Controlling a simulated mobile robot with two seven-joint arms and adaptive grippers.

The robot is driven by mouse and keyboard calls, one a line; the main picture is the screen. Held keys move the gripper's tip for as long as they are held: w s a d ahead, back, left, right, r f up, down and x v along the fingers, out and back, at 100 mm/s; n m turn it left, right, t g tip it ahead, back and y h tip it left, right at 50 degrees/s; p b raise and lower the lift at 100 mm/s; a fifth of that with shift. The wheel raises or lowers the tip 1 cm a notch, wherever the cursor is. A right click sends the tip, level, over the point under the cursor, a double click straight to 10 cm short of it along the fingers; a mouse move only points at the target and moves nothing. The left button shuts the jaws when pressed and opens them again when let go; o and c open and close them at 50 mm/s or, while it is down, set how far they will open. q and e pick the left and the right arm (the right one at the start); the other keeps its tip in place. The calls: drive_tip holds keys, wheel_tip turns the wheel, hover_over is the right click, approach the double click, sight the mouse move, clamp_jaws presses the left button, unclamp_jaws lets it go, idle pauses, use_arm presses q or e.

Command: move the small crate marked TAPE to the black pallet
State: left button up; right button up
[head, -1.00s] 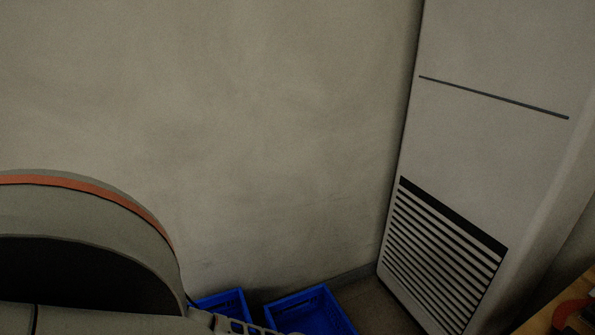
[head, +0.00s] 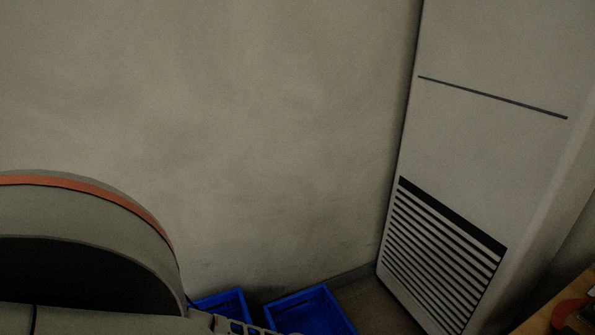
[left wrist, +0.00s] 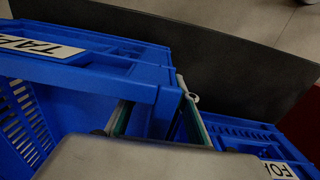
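The blue crate with a label starting "TA" (left wrist: 90,70) fills the left of the left wrist view; the rest of its label is cut off. My left gripper (left wrist: 158,115) is at this crate's right end. Its two teal-padded fingers stand well apart, on either side of the blue end wall. A dark gap shows between the wall and the right finger. The gripper's grey body hides the lower part of the crate. In the head view my left gripper is not visible. My right gripper is in neither view. I cannot identify the black pallet.
A second blue crate, labelled "FO..." (left wrist: 245,132), is close at the right. A dark slab (left wrist: 225,62) lies behind both crates. In the head view two blue crates (head: 222,302) (head: 312,310) are by the wall, near a white slatted cabinet (head: 445,260).

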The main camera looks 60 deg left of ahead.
use_arm(q)
wheel_tip(320, 180, up, 12)
drive_tip(key=shift+s+r, duration=0.1)
drive_tip(key=shift+s, duration=0.05)
idle(0.5)
idle(0.5)
